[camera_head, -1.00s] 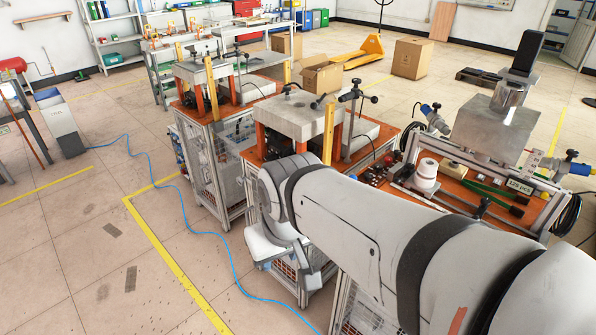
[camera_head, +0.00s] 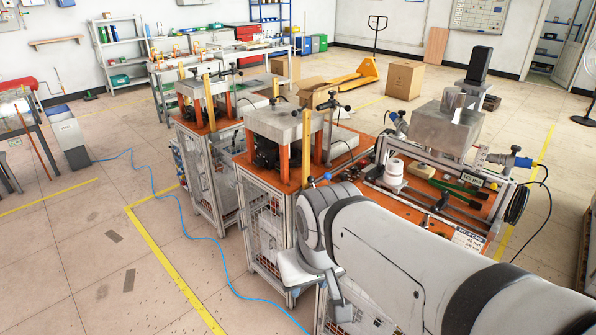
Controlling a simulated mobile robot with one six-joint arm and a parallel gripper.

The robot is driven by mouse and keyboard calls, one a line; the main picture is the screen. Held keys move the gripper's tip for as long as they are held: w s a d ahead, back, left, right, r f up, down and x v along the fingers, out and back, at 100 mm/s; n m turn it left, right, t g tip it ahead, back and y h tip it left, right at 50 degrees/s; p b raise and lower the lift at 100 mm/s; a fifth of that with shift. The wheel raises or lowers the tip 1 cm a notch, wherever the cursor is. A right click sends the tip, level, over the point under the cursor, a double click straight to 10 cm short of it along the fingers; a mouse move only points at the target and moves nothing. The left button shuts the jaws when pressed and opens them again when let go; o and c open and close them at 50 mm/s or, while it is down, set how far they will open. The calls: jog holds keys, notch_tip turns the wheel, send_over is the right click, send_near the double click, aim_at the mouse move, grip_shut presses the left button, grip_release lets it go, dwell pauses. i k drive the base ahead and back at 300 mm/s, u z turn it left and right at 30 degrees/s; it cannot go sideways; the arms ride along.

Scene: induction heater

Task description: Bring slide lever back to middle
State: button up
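The heater station (camera_head: 447,125) stands on the orange bench top at the right, with a steel block and a dark upright part. A slide rail (camera_head: 425,197) runs along its front side. A blue-ended part (camera_head: 515,160) sticks out at its right end, and another blue-ended part (camera_head: 393,117) shows at its left. I cannot tell which part is the slide lever or where along its travel it stands. My arm (camera_head: 390,250) reaches from the lower right toward the middle, in front of the benches. My gripper cannot be made out.
Two caged benches with metal plates (camera_head: 285,118) (camera_head: 203,85) stand left of the station. A white spool (camera_head: 393,168) stands on the station's bench. A blue cable (camera_head: 185,228) lies across the floor at left. Cardboard boxes (camera_head: 405,79) stand behind. The left floor is mostly clear.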

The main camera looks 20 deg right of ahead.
aim_at(310, 179)
jog(key=z, duration=0.2)
jog(key=i, duration=1)
jog(key=z, duration=0.05)
